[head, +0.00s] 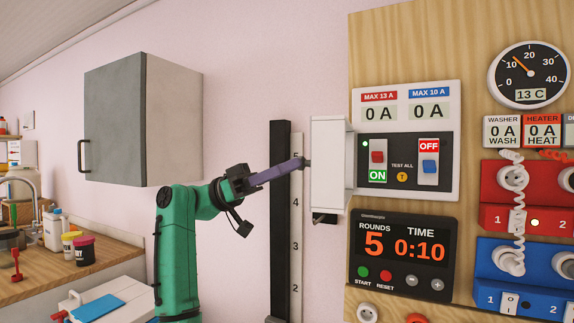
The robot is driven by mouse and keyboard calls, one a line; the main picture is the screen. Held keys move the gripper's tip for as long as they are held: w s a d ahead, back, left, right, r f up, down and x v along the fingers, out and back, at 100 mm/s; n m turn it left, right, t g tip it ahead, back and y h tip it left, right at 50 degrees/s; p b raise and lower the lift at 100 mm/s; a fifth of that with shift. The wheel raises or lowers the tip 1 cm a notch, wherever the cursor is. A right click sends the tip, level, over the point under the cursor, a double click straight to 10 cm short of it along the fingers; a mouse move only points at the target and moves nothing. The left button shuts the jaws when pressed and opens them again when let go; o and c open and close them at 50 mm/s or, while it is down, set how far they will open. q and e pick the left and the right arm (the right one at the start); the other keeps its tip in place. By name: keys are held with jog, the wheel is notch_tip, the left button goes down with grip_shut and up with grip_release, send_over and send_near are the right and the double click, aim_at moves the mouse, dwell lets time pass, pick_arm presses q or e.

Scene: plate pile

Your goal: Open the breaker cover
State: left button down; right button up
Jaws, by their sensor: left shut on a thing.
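The breaker panel (453,110) is white and stands on the wooden board, with a red switch (377,157) at ON and a blue switch (430,166) beside OFF. Its white breaker cover (331,150) is swung out to the left, edge hinged beside the panel, so the switches are uncovered. My left gripper (305,163), with purple fingers on a green arm, is shut at the cover's outer left edge. The exact grip is too small to make out. My right gripper is not in view.
A timer box (403,255) sits below the panel. Red sockets (530,190) and blue sockets (525,265) with coiled cords are at the right. A black upright scale (281,230) stands behind my left arm. A grey wall cabinet (120,120) hangs at the left above a counter.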

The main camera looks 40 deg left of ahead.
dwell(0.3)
pick_arm(q)
jog(key=c, duration=0.6)
grip_release()
jog(key=shift+d, duration=0.1)
jog(key=shift+c, duration=0.2)
jog(key=b+v, duration=0.1)
jog(key=v, duration=1.3)
jog(key=shift+a+b, duration=0.3)
jog(key=shift+f, duration=0.15)
